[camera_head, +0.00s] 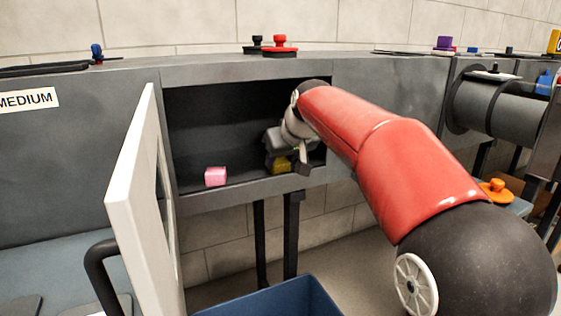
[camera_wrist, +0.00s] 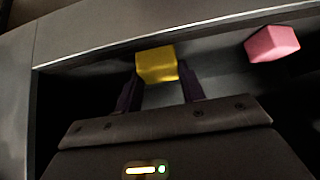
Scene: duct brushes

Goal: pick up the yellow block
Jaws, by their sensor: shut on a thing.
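The yellow block (camera_wrist: 157,65) is between the two fingers of my gripper (camera_wrist: 160,85) in the wrist view. My gripper is shut on it, inside the dark opening of the grey duct. In the head view the yellow block (camera_head: 282,164) shows only in part, beneath my gripper (camera_head: 292,165), near the right end of the opening. I cannot tell whether the block touches the duct floor.
A pink block (camera_head: 215,176) lies in the opening to the left; it also shows in the wrist view (camera_wrist: 271,44). The duct's front edge (camera_head: 230,198) runs below. A white door (camera_head: 130,205) stands open at left. A blue bin (camera_head: 275,300) is below.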

